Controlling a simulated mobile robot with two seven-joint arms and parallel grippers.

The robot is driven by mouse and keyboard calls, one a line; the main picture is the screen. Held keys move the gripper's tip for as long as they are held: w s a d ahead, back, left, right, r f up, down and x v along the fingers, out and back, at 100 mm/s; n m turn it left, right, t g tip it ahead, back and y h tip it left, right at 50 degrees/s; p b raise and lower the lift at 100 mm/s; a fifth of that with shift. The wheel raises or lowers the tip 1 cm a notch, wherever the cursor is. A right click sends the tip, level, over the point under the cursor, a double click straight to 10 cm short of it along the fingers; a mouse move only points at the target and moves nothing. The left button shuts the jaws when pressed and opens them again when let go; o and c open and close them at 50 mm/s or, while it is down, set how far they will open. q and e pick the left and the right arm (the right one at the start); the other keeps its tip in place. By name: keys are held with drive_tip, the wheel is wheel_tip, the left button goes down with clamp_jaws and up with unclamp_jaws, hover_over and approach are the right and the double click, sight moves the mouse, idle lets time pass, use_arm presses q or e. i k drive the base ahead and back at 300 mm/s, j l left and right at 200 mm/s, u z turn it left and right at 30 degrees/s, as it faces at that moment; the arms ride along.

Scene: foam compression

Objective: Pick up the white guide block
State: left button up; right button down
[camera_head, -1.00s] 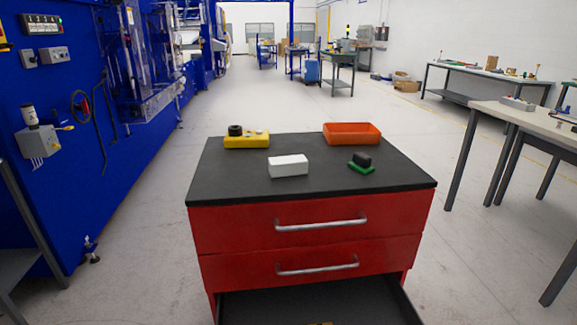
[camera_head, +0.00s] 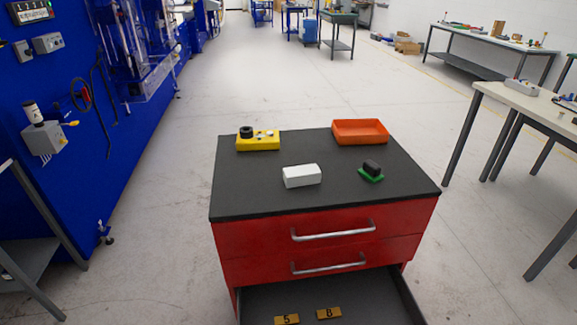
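The white guide block (camera_head: 302,176) lies flat near the middle of the black top of the red drawer cabinet (camera_head: 250,204). It stands apart from the other things on that top. Neither my left nor my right gripper shows in the head view.
Around the block are a yellow block with a black round part (camera_head: 258,141), an orange tray (camera_head: 360,131) and a black piece on a green base (camera_head: 371,171). The lowest drawer (camera_head: 365,303) is open, holding two numbered yellow plates (camera_head: 329,313). Workbenches stand right; blue machinery stands left.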

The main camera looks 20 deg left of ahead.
sight(294, 176)
drive_tip(key=i+j, duration=0.1)
drive_tip(key=j, duration=0.4)
drive_tip(key=i+j, duration=0.1)
drive_tip(key=j, duration=0.4)
drive_tip(key=i+j, duration=0.1)
drive_tip(key=j, duration=0.4)
drive_tip(key=i+j, duration=0.1)
drive_tip(key=j, duration=0.4)
drive_tip(key=i+j+z, duration=0.1)
drive_tip(key=j+z, duration=0.25)
drive_tip(key=j, duration=0.4)
drive_tip(key=j+z, duration=0.35)
drive_tip(key=j, duration=0.45)
